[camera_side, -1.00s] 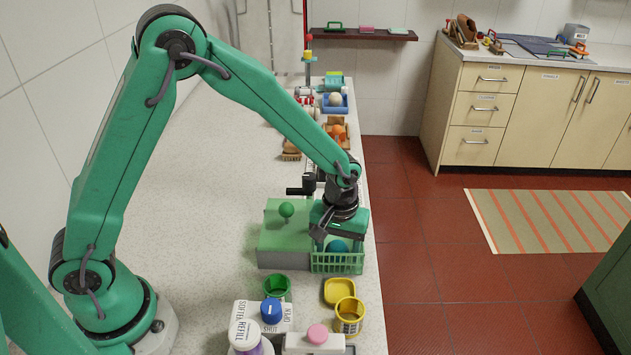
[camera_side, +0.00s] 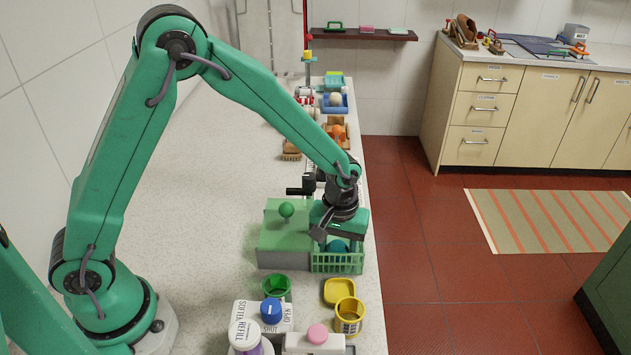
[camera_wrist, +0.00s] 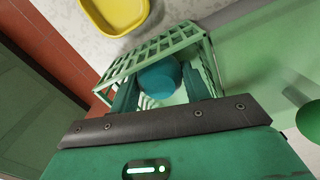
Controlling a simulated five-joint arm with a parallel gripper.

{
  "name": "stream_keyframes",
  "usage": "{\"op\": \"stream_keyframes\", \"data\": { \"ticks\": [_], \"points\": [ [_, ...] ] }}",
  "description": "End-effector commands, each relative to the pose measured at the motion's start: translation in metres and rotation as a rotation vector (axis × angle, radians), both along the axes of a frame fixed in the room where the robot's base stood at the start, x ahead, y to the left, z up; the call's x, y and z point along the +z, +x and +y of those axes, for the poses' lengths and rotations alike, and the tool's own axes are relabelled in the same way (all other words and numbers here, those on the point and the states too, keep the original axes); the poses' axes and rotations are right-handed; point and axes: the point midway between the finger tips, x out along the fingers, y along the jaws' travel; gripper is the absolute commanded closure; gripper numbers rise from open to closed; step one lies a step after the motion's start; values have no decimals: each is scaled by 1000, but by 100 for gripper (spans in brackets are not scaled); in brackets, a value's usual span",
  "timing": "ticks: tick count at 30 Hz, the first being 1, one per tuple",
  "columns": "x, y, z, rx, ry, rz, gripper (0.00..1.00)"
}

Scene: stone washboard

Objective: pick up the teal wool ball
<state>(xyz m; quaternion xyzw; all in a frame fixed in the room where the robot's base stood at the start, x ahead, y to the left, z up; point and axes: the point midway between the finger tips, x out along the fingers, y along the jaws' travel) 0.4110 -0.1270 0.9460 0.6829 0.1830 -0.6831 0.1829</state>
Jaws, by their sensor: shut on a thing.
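The teal wool ball (camera_side: 338,246) sits inside a green slatted basket (camera_side: 337,265) near the counter's right edge. My gripper (camera_side: 330,238) points down into the basket from above and is shut on the ball. In the wrist view the ball (camera_wrist: 159,78) shows between my two fingers (camera_wrist: 157,88), with basket walls (camera_wrist: 118,66) around it. I cannot tell whether the ball touches the basket floor. Its far lower side is hidden.
A green cup (camera_side: 277,287), a yellow dish (camera_side: 338,291) and a yellow tin (camera_side: 349,316) stand in front. The counter (camera_side: 205,220) is clear to the left.

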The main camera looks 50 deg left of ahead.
Motion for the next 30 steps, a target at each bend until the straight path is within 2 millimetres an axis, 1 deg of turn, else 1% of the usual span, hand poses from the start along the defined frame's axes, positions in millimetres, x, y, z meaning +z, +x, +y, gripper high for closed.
{"op": "stream_keyframes", "data": {
  "ticks": [5, 8, 11, 18, 24, 30],
  "points": [
    [8, 1, 0, 0, -1, -3, 75],
    [16, 1, 0, 0, -1, -3, 75],
    [29, 1, 0, 0, -1, -4, 75],
    [66, 1, 0, 0, -1, -4, 75],
    [91, 1, 0, 0, -1, -3, 75],
    [99, 0, 0, 0, 0, 0, 75]
  ]
}}
